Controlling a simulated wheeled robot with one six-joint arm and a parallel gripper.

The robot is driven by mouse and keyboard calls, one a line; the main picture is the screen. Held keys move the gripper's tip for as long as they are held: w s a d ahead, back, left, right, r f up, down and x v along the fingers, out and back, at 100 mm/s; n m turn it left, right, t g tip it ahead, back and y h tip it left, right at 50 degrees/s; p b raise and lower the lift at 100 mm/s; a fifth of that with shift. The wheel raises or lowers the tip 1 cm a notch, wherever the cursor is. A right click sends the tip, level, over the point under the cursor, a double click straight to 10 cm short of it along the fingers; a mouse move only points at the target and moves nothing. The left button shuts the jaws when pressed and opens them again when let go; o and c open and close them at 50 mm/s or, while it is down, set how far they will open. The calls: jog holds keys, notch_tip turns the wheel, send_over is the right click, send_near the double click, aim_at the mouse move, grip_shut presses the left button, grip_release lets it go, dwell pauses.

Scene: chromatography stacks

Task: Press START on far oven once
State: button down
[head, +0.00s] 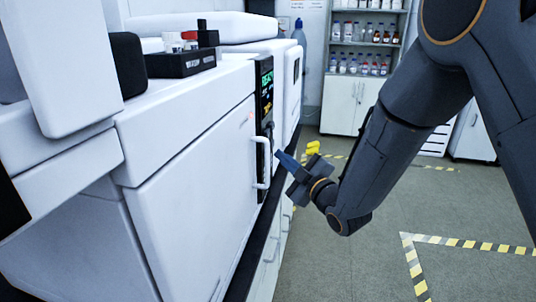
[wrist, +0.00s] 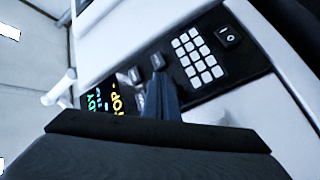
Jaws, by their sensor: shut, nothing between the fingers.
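A white oven (head: 190,190) fills the left and middle of the head view, with a black control panel (head: 264,90) on its right edge showing lit green text. In the wrist view the panel has a lit display (wrist: 105,101), small grey buttons (wrist: 157,62), a pale keypad (wrist: 197,57) and a rocker switch (wrist: 230,36). No START label is readable. My gripper (head: 279,155) is shut and empty, pointing at the panel side near the door handle. Its blue fingertips in the wrist view (wrist: 160,76) overlap the button area; contact cannot be told.
The white door handle (head: 263,163) stands out close to my fingertips. A black tray with vials (head: 180,63) sits on top of the oven. Another white unit (head: 290,72) stands beyond it. Shelves of bottles (head: 365,45) are at the back. The floor at right is open.

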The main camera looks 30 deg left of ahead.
jog(key=shift+a, duration=0.1)
jog(key=shift+s+a, duration=0.1)
jog(key=shift+a, duration=0.2)
jog(key=shift+s+a, duration=0.15)
jog(key=shift+a, duration=0.3)
dwell(0.8)
jog(key=shift+d, duration=0.1)
jog(key=shift+w+d+b, duration=0.25)
jog(key=shift+d+b, duration=0.15)
jog(key=shift+d, duration=0.35)
jog(key=shift+d, duration=0.1)
jog(key=shift+w+d+b, duration=0.1)
jog(key=shift+w+d, duration=0.15)
jog(key=shift+d, duration=0.5)
jog(key=shift+w+d+b, duration=0.1)
jog(key=shift+w+d, duration=0.2)
jog(key=shift+d, duration=0.5)
jog(key=shift+w+d+b, duration=0.1)
jog(key=shift+w+d, duration=0.15)
jog(key=shift+d, duration=0.5)
